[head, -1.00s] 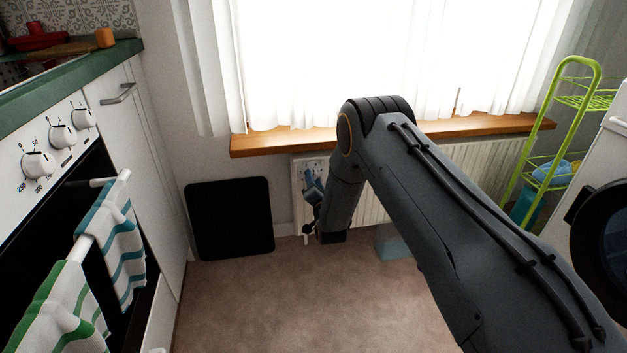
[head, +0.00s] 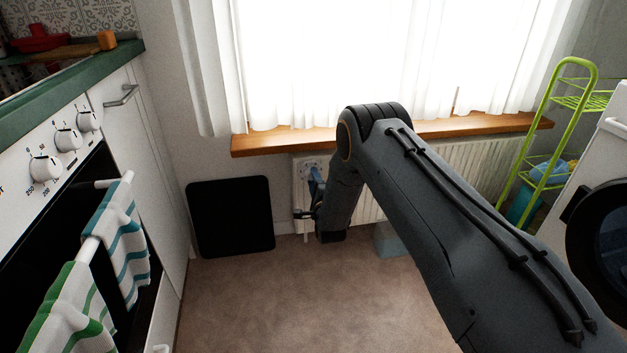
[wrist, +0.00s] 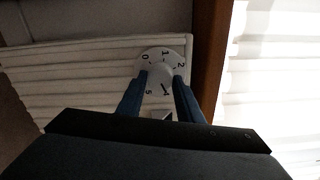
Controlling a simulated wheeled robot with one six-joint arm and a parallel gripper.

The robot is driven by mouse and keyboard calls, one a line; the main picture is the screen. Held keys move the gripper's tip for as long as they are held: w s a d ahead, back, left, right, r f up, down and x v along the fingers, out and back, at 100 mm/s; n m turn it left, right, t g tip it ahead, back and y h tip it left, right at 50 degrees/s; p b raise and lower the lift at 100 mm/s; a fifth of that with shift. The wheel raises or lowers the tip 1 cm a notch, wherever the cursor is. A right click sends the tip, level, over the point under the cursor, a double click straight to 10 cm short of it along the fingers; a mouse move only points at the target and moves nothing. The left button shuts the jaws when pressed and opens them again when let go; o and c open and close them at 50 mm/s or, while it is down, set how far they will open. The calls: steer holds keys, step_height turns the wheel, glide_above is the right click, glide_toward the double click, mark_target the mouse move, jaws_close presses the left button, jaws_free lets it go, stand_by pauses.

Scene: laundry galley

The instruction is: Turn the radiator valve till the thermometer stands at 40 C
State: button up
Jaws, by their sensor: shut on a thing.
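The radiator valve is a round white dial (wrist: 158,56) in the wrist view. Its black marks include 0, 1, 2, 4 and 5 around the rim. My gripper (wrist: 161,80) has its two blue fingers on either side of the dial's middle and is shut on the valve.
A wooden sill (head: 270,143) runs above the radiator. A black panel (head: 231,216) leans on the wall to its left. The oven with striped towels (head: 122,235) stands left, a green rack (head: 545,140) right.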

steer(key=shift+m, duration=0.6)
steer(key=o, duration=1)
steer(key=shift+o, duration=0.2)
steer(key=p+v, duration=0.2)
steer(key=v, duration=0.6)
steer(key=shift+w+a, duration=0.1)
